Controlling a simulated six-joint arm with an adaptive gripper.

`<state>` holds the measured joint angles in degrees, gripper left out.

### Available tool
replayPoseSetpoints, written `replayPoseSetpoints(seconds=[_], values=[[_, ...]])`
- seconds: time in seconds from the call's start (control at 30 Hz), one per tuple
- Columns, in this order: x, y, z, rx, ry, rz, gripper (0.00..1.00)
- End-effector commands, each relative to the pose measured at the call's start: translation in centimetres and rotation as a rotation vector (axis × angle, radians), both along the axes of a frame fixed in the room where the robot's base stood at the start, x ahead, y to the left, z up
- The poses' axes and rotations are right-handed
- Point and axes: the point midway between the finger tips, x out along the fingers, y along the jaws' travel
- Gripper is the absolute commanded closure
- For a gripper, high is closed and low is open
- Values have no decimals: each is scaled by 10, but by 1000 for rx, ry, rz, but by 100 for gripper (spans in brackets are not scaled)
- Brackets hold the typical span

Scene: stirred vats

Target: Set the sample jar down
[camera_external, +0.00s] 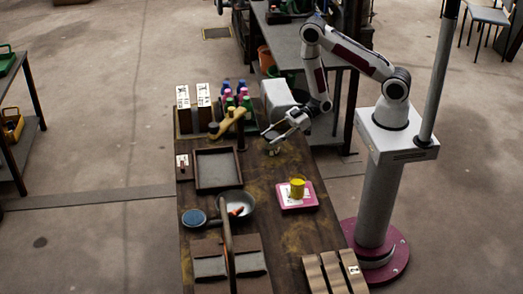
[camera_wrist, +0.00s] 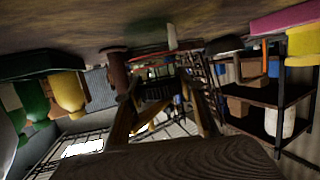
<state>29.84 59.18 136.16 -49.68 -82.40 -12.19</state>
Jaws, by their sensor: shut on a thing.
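My gripper (camera_external: 272,140) is low over the dark table, left of my base and behind the pink pad. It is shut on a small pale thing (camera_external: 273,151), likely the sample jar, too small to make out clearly. In the wrist view the two fingers of my gripper (camera_wrist: 160,88) reach up from the bottom, and the thing between them is hard to tell from the background. I cannot tell whether it touches the table. A yellow cup-like vessel (camera_external: 297,187) stands on the pink pad (camera_external: 285,204); it also shows at the wrist view's upper right (camera_wrist: 303,42).
An empty dark tray (camera_external: 217,187) lies left of my gripper. Several coloured bottles (camera_external: 229,97) and a yellow piece (camera_external: 231,120) stand behind it. A pan (camera_external: 236,205) lies nearer the camera. Bare table (camera_external: 262,180) shows between tray and pad.

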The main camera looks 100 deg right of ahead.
Motion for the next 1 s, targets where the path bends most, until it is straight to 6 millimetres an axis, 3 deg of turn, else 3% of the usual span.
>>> replayPoseSetpoints(seconds=[0.37, 0.4, 0.47, 1.0], values=[[0, 0, -2, 0, -1, 0, 87], [0, 0, -2, 0, -1, 0, 56], [0, 0, -2, 0, -1, 0, 45], [0, 0, 1, -1, 0, 0, 45]])
